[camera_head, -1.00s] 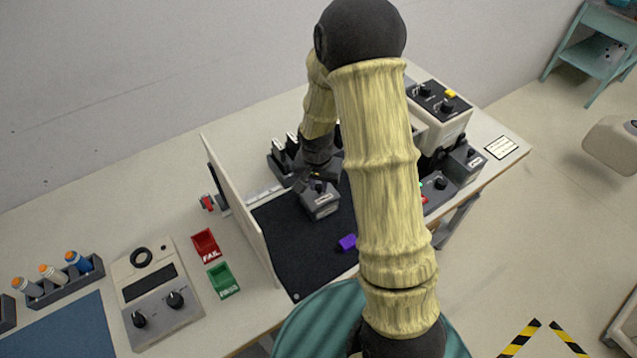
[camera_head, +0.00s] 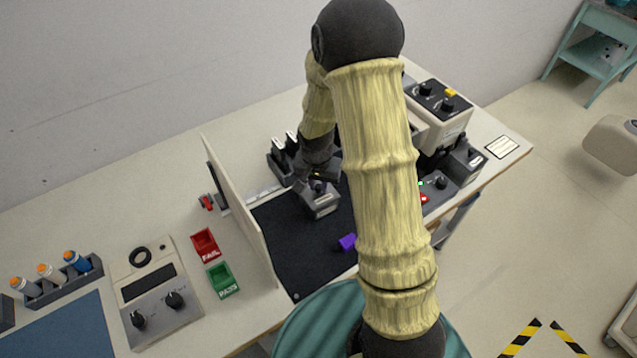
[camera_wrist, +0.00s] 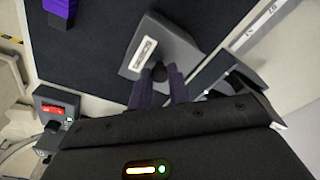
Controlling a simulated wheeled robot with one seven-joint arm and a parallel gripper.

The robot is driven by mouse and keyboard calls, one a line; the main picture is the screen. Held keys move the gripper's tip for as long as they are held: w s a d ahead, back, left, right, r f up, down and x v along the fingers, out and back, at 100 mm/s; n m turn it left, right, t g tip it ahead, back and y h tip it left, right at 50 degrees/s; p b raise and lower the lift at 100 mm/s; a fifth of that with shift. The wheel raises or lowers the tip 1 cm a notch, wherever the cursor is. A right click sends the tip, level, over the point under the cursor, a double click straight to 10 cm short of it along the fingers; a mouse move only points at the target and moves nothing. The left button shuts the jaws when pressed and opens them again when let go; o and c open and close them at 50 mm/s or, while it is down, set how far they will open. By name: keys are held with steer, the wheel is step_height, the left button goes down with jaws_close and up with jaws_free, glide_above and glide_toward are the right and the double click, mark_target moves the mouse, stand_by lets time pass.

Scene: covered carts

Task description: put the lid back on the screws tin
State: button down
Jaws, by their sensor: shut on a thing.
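The grey screws tin (camera_head: 322,209) stands on the black mat, with a pale label on its side. My gripper (camera_head: 318,186) is over the top of the tin. In the wrist view my gripper (camera_wrist: 159,75) is shut on the dark round knob of the lid (camera_wrist: 158,70). The lid is at the top of the tin; I cannot tell whether it sits flush or is slightly raised. My fingers hide part of the lid.
A purple block (camera_head: 347,242) lies on the black mat (camera_head: 300,262) in front of the tin. An upright pale panel (camera_head: 238,208) stands to the left. A dark rack (camera_head: 282,165) is behind the tin. Red (camera_head: 205,243) and green (camera_head: 222,280) trays lie beyond the panel.

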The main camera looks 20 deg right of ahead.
steer(key=c, duration=1.2)
jaws_free()
steer(key=shift+c, duration=0.2)
steer(key=shift+o, duration=0.5)
steer(key=o, duration=0.4)
steer(key=shift+r+p, duration=2.65)
steer(key=shift+r, duration=0.9)
steer(key=shift+c, duration=0.5)
